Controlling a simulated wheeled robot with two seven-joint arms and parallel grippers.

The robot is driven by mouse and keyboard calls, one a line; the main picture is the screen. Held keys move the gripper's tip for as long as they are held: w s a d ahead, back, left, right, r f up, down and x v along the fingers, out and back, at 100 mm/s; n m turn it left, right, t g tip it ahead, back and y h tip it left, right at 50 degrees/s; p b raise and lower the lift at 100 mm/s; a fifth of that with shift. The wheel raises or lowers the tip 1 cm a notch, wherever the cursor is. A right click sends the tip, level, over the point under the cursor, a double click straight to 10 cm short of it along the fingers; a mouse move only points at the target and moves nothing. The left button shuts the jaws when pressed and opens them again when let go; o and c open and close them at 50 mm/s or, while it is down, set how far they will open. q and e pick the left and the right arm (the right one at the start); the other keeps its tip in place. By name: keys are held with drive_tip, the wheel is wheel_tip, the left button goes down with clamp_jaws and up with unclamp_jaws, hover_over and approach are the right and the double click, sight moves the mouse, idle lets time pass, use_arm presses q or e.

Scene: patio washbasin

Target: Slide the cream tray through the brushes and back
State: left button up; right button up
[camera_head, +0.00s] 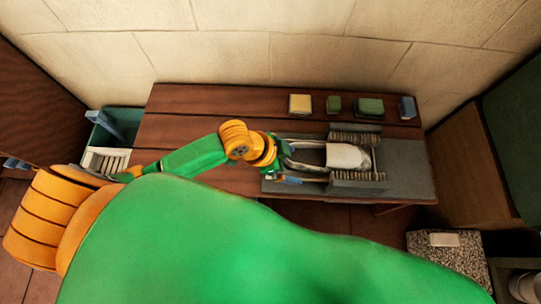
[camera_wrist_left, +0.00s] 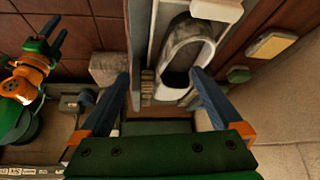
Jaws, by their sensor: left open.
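The cream tray (camera_head: 348,156) lies between two rows of brushes, the far brush (camera_head: 355,138) and the near brush (camera_head: 357,179). A pale, long piece with a rounded dark opening, which I take as the tray, also shows in the left wrist view (camera_wrist_left: 190,27). My left gripper (camera_head: 290,160) is open at the tray's left end in the head view. Its fingers stand wide apart in the left wrist view (camera_wrist_left: 160,78), with nothing visibly clamped; contact cannot be told. My right gripper (camera_wrist_left: 56,30) is off to the side, open and empty.
The brushes stand on a grey mat (camera_head: 408,178) on the wooden table (camera_head: 190,110). A cream block (camera_head: 300,104), green blocks (camera_head: 369,107) and a blue block (camera_head: 407,107) line the wall side. A green bin (camera_head: 100,135) stands left. The table's left part is clear.

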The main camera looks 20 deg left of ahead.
use_arm(q)
drive_tip(key=w+a+f+m+g+y+b, duration=0.1)
drive_tip(key=w+a+f+m+g, duration=0.15)
drive_tip(key=a, duration=0.65)
drive_tip(key=shift+t, duration=0.25)
drive_tip(key=b+x, duration=0.1)
drive_tip(key=x, duration=0.2)
drive_tip(key=w+b+x, duration=0.1)
drive_tip(key=x, duration=0.1)
drive_tip(key=shift+b, duration=0.3)
drive_tip(key=shift+d+f, duration=0.15)
drive_tip(key=shift+f, duration=0.1)
clamp_jaws()
use_arm(e)
drive_tip(key=f, duration=0.1)
drive_tip(key=w+f, duration=0.1)
drive_tip(key=d+f, duration=0.1)
drive_tip(key=shift+w+f, duration=0.25)
drive_tip(key=shift+w, duration=0.05)
